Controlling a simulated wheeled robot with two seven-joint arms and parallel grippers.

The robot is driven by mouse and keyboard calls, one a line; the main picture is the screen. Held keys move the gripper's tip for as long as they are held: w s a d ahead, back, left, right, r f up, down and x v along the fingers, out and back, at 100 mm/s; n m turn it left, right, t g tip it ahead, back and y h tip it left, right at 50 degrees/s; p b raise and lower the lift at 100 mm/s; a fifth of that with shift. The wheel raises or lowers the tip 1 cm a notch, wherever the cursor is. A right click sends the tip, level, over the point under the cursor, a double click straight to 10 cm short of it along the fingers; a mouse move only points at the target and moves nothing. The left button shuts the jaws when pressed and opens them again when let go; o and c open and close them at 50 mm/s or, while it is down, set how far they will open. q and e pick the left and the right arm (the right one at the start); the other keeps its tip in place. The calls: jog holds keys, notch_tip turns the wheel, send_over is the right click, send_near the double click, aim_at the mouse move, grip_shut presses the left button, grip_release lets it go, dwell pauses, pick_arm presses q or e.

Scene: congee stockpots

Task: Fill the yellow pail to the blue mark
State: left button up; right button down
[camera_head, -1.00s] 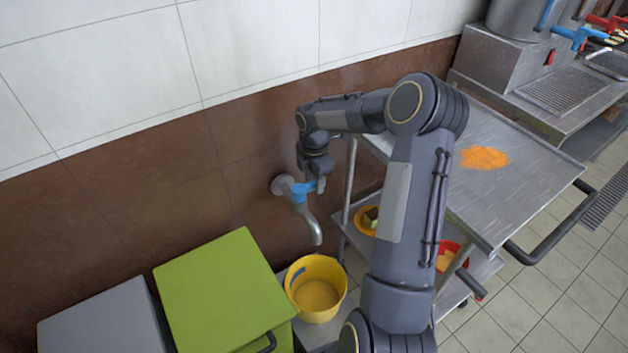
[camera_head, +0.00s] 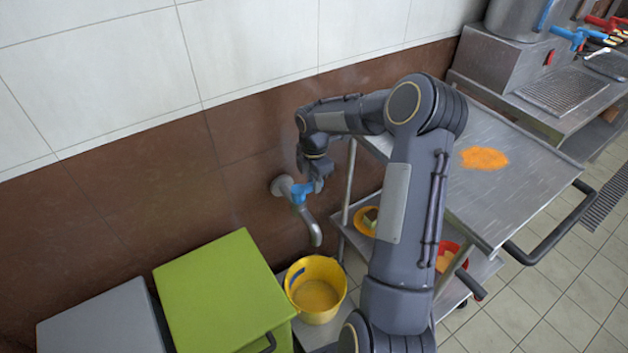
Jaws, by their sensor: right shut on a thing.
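The yellow pail (camera_head: 316,312) stands below the wall tap, with a yellowish inside and a blue mark (camera_head: 295,277) on its inner left wall. The tap (camera_head: 312,228) has a curved metal spout that hangs over the pail's far side, and a blue handle (camera_head: 302,192). I cannot make out a stream or the exact liquid level. My right gripper (camera_head: 316,184) is at the tap, shut on the blue handle; its fingers are small and partly hidden. My left gripper is not in view.
A green-lidded bin (camera_head: 220,290) and a grey bin (camera_head: 105,322) stand left of the pail. A steel cart (camera_head: 520,165) with an orange spill (camera_head: 484,158) stands to the right.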

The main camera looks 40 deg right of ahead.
jog(key=shift+s+a+m, duration=0.2)
jog(key=shift+s+m, duration=0.25)
jog(key=shift+m, duration=0.75)
jog(key=shift+s+a+m, duration=0.25)
jog(key=shift+s+m, duration=0.25)
jog(key=shift+m, duration=0.7)
jog(key=shift+s+a+m, duration=0.2)
jog(key=shift+s+m, duration=0.25)
jog(key=shift+m, duration=0.75)
jog(key=c, duration=1.3)
grip_release()
jog(key=shift+r, duration=3.9)
